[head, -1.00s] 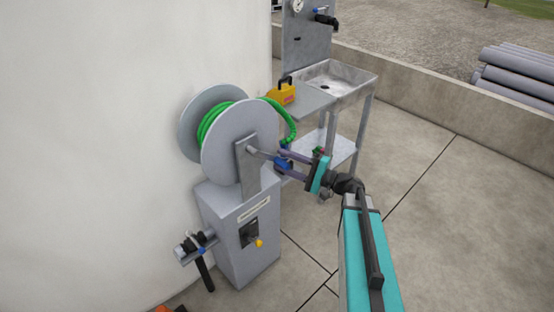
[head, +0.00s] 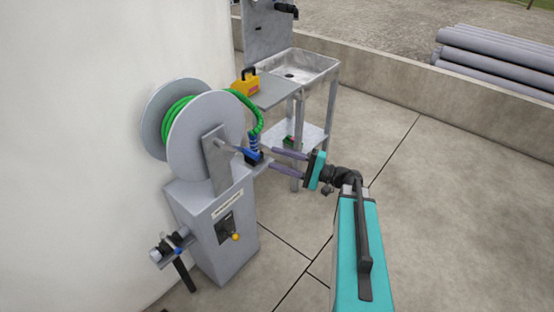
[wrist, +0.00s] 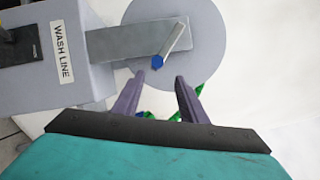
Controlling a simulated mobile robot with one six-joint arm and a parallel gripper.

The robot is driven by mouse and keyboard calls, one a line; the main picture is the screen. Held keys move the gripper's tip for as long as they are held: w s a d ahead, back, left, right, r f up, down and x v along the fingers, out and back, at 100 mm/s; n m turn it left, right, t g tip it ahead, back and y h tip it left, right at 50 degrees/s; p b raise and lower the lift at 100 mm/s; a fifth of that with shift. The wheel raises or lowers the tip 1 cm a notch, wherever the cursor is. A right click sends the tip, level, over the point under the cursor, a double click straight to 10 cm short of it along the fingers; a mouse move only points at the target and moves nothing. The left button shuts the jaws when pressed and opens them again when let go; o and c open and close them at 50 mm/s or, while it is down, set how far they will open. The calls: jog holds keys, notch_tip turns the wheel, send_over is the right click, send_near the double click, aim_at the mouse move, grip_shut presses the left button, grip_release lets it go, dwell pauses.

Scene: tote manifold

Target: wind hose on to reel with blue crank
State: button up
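The reel (head: 196,145) has grey-white discs and stands on a grey box labelled WASH LINE (wrist: 62,52). Green hose (head: 178,120) is wound on its drum, and a loose length (head: 259,118) hangs at the right, ending in a blue piece (head: 253,142). The blue crank handle (head: 253,157) sits at the end of a short metal arm; it also shows in the wrist view (wrist: 157,62). My gripper (head: 268,158) is open, right of the crank. In the wrist view, the handle lies just beyond my fingertips (wrist: 160,77), roughly between their lines, apparently untouched.
A steel sink stand (head: 298,64) with a side shelf holding a yellow box (head: 246,84) stands behind. A valve with a black lever (head: 170,245) juts from the lower left of the reel box. Grey pipes (head: 490,60) lie beyond the low wall. Paving at right is clear.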

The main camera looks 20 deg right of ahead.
jog(key=shift+a+f, duration=0.15)
jog(key=c, duration=0.6)
jog(key=s+a+f+g, duration=0.1)
jog(key=a+f+g, duration=0.1)
jog(key=f, duration=0.3)
jog(key=s+a+f+n+g+h, duration=0.1)
jog(key=s+a+f+g, duration=0.1)
jog(key=a+f, duration=0.2)
jog(key=s+a+f+g, duration=0.1)
jog(key=a+f+g, duration=0.1)
jog(key=a+f, duration=0.2)
jog(key=shift+s+a+f+n, duration=0.1)
jog(key=shift+a+f+n, duration=0.1)
jog(key=shift+f, duration=0.25)
jog(key=shift+s+a+f+n, duration=0.1)
jog(key=shift+a+f, duration=0.05)
jog(key=shift+f, duration=0.25)
grip_shut()
jog(key=s+a+f+n+g+h, duration=0.25)
jog(key=s+a+f+g, duration=0.3)
jog(key=s+f, duration=0.55)
jog(key=s+d+f+n+g+h, duration=0.3)
jog(key=s+f+n+g+h, duration=0.3)
jog(key=s+f+h, duration=0.5)
jog(key=s+f+n, duration=0.1)
jog(key=s+f, duration=0.6)
jog(key=s, duration=0.1)
jog(key=shift+s+d, duration=0.15)
jog(key=shift+d, duration=0.05)
